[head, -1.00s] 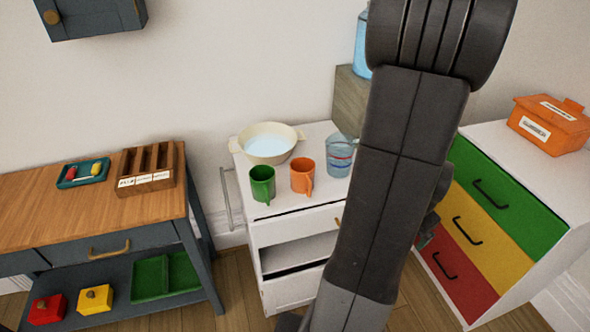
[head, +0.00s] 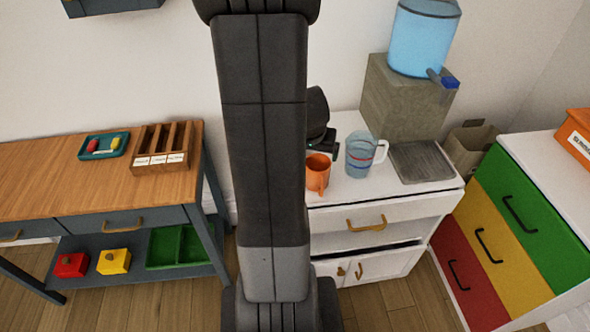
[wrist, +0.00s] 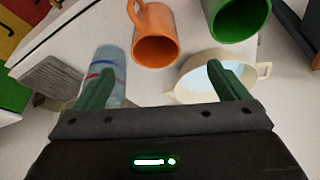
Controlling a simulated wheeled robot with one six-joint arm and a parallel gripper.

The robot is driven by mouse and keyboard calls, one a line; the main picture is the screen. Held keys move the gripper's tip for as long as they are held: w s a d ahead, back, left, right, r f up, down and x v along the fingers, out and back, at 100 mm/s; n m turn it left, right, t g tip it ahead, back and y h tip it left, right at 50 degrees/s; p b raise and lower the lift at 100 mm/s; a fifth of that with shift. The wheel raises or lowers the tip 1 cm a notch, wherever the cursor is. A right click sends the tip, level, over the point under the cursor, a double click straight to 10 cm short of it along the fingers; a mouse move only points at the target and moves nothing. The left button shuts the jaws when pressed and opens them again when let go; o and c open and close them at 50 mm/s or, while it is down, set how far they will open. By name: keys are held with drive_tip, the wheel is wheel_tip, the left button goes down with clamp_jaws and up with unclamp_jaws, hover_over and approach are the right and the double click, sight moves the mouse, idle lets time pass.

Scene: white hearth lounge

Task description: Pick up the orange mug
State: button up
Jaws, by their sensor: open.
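The orange mug (head: 318,173) stands upright on the white cabinet top, partly behind my arm in the head view. In the wrist view the orange mug (wrist: 157,38) lies ahead of my gripper (wrist: 165,85), roughly between the lines of the two fingers and apart from them. My gripper is open and empty. In the head view only part of it (head: 330,145) shows, just behind the mug; its fingertips are hard to make out there.
A clear measuring jug (head: 360,158) stands right of the mug. A green mug (wrist: 238,15) and a cream bowl (wrist: 208,72) are close by, hidden in the head view. A water dispenser (head: 420,45) on a block stands behind. A drawer unit (head: 520,225) is at right.

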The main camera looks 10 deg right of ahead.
drive_tip(key=b, duration=0.2)
approach(317, 168)
drive_tip(key=s, duration=0.2)
drive_tip(key=shift+b+x, duration=1.25)
drive_tip(key=shift+x, duration=2.05)
drive_tip(key=c, duration=1.2)
